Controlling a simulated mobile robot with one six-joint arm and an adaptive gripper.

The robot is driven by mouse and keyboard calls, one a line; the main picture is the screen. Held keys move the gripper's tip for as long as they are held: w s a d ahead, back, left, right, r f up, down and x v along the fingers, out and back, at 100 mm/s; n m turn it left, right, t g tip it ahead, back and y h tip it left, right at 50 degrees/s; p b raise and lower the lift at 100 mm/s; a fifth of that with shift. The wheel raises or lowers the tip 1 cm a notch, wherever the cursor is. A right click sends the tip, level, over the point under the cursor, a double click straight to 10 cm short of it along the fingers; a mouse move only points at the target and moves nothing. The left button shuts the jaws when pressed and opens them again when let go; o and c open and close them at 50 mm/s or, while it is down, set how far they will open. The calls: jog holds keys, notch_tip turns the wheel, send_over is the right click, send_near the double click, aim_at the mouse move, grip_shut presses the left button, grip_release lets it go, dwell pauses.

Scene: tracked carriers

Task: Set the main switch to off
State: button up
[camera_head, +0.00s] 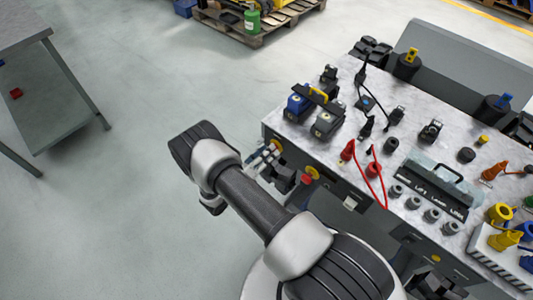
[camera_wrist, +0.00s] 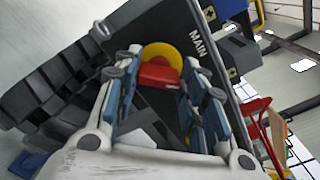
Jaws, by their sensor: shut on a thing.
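The main switch shows in the wrist view as a red handle (camera_wrist: 157,73) on a yellow disc (camera_wrist: 164,54). It sits on a dark panel (camera_wrist: 175,22) with the white label MAIN beside it. My gripper (camera_wrist: 160,70) has one finger on each side of the red handle and is shut on it. In the head view my gripper (camera_head: 272,164) is at the front left of the bench, by a yellow disc (camera_head: 277,145). My fingers hide most of the switch there. No on or off marks can be read.
A second red knob with a yellow ring (camera_head: 312,173) is on the bench front, close right of my gripper. The bench top (camera_head: 345,115) holds blue and black connectors, red cables (camera_head: 378,185) and a black-handled carrier (camera_head: 435,185).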

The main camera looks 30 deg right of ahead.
jog(key=shift+f+n, duration=0.15)
jog(key=shift+n, duration=4.05)
jog(key=o, duration=1.1)
jog(key=shift+c, duration=0.2)
jog(key=shift+a, duration=0.1)
jog(key=v, duration=1.1)
jog(key=shift+s+a, duration=0.15)
jog(key=shift+a, duration=0.25)
